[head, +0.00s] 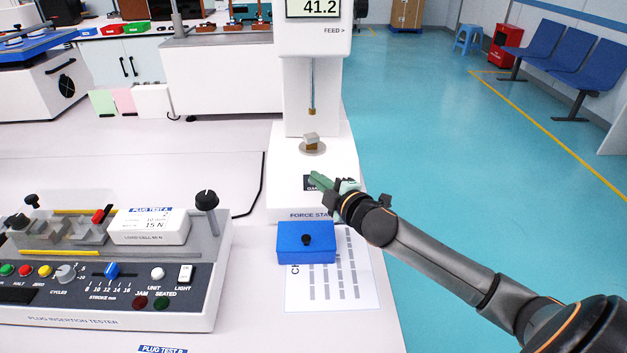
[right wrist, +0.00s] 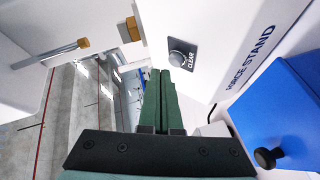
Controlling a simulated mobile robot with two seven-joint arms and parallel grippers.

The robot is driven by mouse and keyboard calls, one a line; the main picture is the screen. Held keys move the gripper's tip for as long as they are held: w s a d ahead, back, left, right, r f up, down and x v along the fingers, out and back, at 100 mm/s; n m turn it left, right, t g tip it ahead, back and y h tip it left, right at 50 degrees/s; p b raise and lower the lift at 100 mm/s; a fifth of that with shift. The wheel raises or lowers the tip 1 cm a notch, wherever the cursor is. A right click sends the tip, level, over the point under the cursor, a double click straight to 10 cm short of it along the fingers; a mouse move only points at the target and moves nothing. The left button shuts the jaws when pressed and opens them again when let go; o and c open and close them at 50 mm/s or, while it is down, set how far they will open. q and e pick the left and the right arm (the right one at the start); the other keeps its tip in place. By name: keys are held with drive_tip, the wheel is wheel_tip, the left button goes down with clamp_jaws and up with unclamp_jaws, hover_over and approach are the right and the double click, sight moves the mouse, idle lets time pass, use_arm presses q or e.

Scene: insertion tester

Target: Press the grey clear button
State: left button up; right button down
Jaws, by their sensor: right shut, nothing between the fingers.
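The grey clear button (right wrist: 177,58) is a round knob on a dark panel marked CLEAR, on the white base of the force stand (head: 285,190). In the head view only part of the dark panel (head: 308,184) shows; my right gripper covers the button there. My right gripper (head: 318,178) is shut and empty, its green fingers pointing at the stand's base. In the right wrist view the fingertips (right wrist: 160,72) are just beside the panel's edge; I cannot tell whether they touch anything. My left gripper is not in view.
A blue box with a black knob (head: 306,242) stands in front of the force stand, on a printed sheet (head: 355,280). The plug insertion tester (head: 110,305) is on the left. The stand's display (head: 315,8) reads 41.2. Open floor (head: 440,130) lies right of the table.

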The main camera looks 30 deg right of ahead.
drive_tip(key=shift+f, duration=0.1)
drive_tip(key=shift+w+d+f, duration=0.15)
drive_tip(key=shift+w+f, duration=0.05)
drive_tip(key=shift+w, duration=0.05)
drive_tip(key=shift+w+d+f, duration=0.15)
drive_tip(key=shift+w+f, duration=0.1)
drive_tip(key=shift+f, duration=0.1)
idle(0.7)
drive_tip(key=shift+r, duration=0.1)
drive_tip(key=shift+s+a+r+p, duration=0.3)
drive_tip(key=shift+s+r+p, duration=0.25)
drive_tip(key=shift+p, duration=0.15)
drive_tip(key=s+r+p, duration=0.1)
drive_tip(key=s+a+r+p, duration=0.1)
drive_tip(key=p, duration=0.1)
drive_tip(key=r+p, duration=0.1)
drive_tip(key=shift+s+a+r, duration=0.35)
drive_tip(key=shift+s, duration=0.05)
